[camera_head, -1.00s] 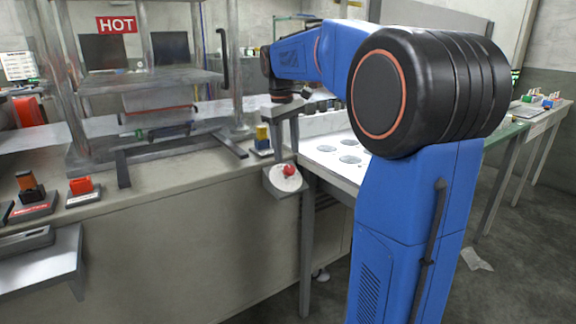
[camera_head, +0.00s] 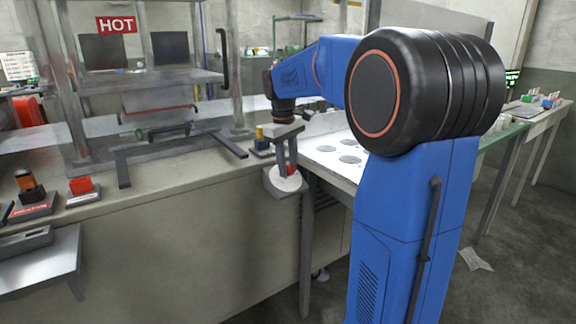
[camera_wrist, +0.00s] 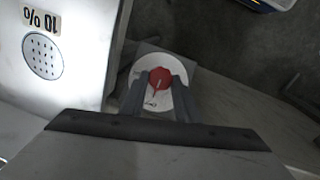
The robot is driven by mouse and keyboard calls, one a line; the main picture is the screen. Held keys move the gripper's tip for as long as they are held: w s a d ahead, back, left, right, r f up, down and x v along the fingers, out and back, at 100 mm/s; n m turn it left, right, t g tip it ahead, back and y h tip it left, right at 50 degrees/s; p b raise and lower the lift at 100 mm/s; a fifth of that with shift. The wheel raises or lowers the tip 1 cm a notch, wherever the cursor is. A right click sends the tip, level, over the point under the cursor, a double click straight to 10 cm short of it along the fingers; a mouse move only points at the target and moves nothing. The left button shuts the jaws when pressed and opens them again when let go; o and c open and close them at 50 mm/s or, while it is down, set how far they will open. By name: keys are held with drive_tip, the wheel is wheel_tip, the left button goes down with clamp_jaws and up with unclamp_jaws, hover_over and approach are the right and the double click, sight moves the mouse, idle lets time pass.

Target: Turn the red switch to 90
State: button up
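The red switch (camera_head: 292,171) is a small round knob on a white round dial (camera_head: 288,184), on a grey plate at the counter's right end. My gripper (camera_head: 285,163) points down over the dial, and its fingers partly hide the knob in the head view. In the wrist view, the red switch (camera_wrist: 160,77) shows a pale pointer line, and small dark marks sit below it on the dial. My gripper (camera_wrist: 159,88) is open, one finger on each side of the knob. I cannot tell whether either finger touches it.
A metal press frame with a HOT sign (camera_head: 116,24) stands on the counter to the left. An orange-and-black switch (camera_head: 30,188) and a red switch block (camera_head: 81,185) sit at the counter's left. A white perforated table (camera_head: 335,160) lies at right.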

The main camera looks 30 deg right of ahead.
idle(0.3)
drive_tip(key=m+y, duration=0.2)
drive_tip(key=m, duration=0.1)
drive_tip(key=shift+d, duration=0.3)
drive_tip(key=m, duration=0.1)
drive_tip(key=m+y, duration=0.1)
drive_tip(key=m, duration=0.1)
drive_tip(key=m+y, duration=0.1)
drive_tip(key=shift+d, duration=0.25)
drive_tip(key=m+t+y, duration=0.1)
drive_tip(key=m, duration=0.3)
drive_tip(key=shift+s+d+f+t+y, duration=0.1)
drive_tip(key=shift+s+d+t+y, duration=0.1)
drive_tip(key=shift+t+y, duration=0.2)
drive_tip(key=m+t, duration=0.1)
drive_tip(key=m, duration=0.1)
drive_tip(key=m+t+y, duration=0.1)
drive_tip(key=m, duration=0.1)
drive_tip(key=shift+s+f+m, duration=0.1)
drive_tip(key=shift+s+m, duration=0.1)
drive_tip(key=shift+m, duration=0.2)
drive_tip(key=o, duration=1.1)
drive_tip(key=shift+c, duration=0.2)
